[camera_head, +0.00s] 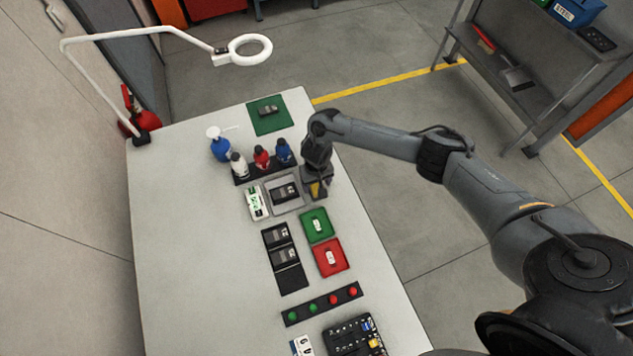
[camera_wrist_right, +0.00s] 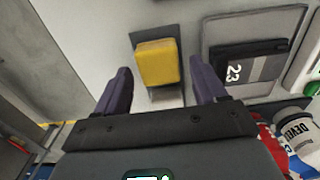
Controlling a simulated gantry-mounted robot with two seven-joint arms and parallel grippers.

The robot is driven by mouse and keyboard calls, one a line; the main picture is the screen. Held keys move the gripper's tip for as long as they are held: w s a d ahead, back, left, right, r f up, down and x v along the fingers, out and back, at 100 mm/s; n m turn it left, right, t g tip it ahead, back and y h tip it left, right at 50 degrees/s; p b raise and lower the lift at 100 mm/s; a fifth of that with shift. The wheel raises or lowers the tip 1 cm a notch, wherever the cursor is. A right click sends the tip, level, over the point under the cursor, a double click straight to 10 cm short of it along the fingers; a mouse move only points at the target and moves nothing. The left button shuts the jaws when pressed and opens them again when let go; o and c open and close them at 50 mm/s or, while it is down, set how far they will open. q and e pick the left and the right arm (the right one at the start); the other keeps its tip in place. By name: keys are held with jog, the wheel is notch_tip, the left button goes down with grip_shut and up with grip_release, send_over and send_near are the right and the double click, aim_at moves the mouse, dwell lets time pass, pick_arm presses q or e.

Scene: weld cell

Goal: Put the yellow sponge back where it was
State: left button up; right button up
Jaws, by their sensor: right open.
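The yellow sponge (camera_wrist_right: 157,63) lies on a dark mat (camera_wrist_right: 153,35) in the right wrist view, between the two dark fingers of my right gripper (camera_wrist_right: 160,88). The fingers stand apart on either side of it with visible gaps. In the head view, my right gripper (camera_head: 318,190) points down at the table's right edge, and only a bit of yellow sponge (camera_head: 316,188) shows there. My left gripper is not in view.
A grey tray (camera_head: 298,207) with a dark device sits left of the gripper. Several bottles (camera_head: 262,160) stand in a rack behind it. Green (camera_head: 325,236) and red (camera_head: 343,270) trays lie in front. The table's left side is clear.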

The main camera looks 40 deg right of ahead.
aim_at(316, 185)
jog(key=shift+r, duration=0.15)
jog(key=shift+r, duration=0.4)
notch_tip(316, 185, up, 11)
jog(key=p, duration=0.5)
jog(key=s+a+n+t+y, duration=0.2)
jog(key=s+a+n+t, duration=0.15)
jog(key=a, duration=0.85)
jog(key=s+a+n+t+y, duration=0.2)
jog(key=a+n, duration=0.2)
jog(key=a, duration=0.9)
jog(key=s+d+r+g+h, duration=0.1)
jog(key=s+d+r+h, duration=0.1)
jog(key=s+d, duration=0.6)
jog(key=s+d+r+m+g+h, duration=0.1)
jog(key=s+d+r, duration=0.3)
jog(key=s+d, duration=0.3)
jog(key=shift+s+d+h, duration=0.35)
jog(key=shift+s+h, duration=0.05)
jog(key=shift+s, duration=0.65)
